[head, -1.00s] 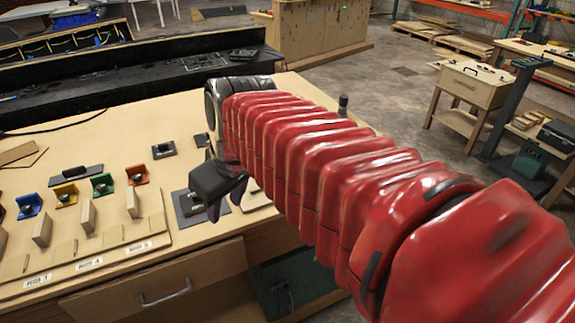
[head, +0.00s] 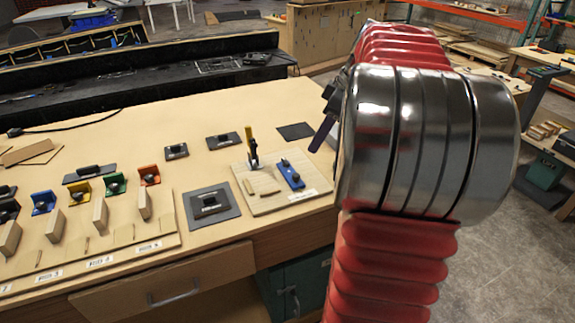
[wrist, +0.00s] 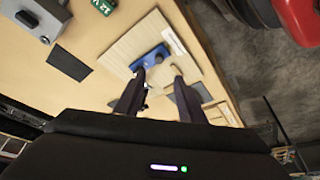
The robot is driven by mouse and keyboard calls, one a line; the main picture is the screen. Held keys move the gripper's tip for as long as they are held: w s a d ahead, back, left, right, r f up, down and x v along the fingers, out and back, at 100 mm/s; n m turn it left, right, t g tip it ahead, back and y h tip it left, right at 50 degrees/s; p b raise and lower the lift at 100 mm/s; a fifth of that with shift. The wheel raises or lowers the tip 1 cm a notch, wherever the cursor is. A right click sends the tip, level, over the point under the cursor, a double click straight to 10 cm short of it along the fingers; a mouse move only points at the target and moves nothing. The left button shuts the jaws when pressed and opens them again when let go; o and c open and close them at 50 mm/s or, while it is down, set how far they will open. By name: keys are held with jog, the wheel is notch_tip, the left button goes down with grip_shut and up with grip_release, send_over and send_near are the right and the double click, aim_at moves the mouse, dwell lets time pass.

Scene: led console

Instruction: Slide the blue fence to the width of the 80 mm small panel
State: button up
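The blue fence (head: 291,173) sits on a pale wooden board (head: 245,205) near the table's front right. A small wooden piece (head: 265,187) lies on the board to the left of the fence; I cannot tell whether it is the 80 mm panel. A yellow-handled clamp (head: 252,148) stands upright at the board's back edge. In the head view, my gripper (head: 326,118) is partly hidden behind my arm, above and to the right of the board. In the wrist view, its fingers (wrist: 157,88) are apart with nothing held, and the blue fence (wrist: 150,57) shows beyond the tips.
A grey plate with a dark block (head: 209,204) lies left of the board. Several coloured brackets (head: 80,192) and upright wooden blocks (head: 100,215) fill the left. Dark pads (head: 295,131) lie behind the board. The table's right edge and the floor lie close to my arm.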

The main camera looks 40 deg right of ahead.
aim_at(297, 175)
jog(key=shift+d, duration=0.1)
dwell(0.3)
jog(key=x, duration=1.3)
jog(key=shift+w+f, duration=0.2)
jog(key=shift+f, duration=0.15)
jog(key=shift+c, duration=0.6)
grip_shut()
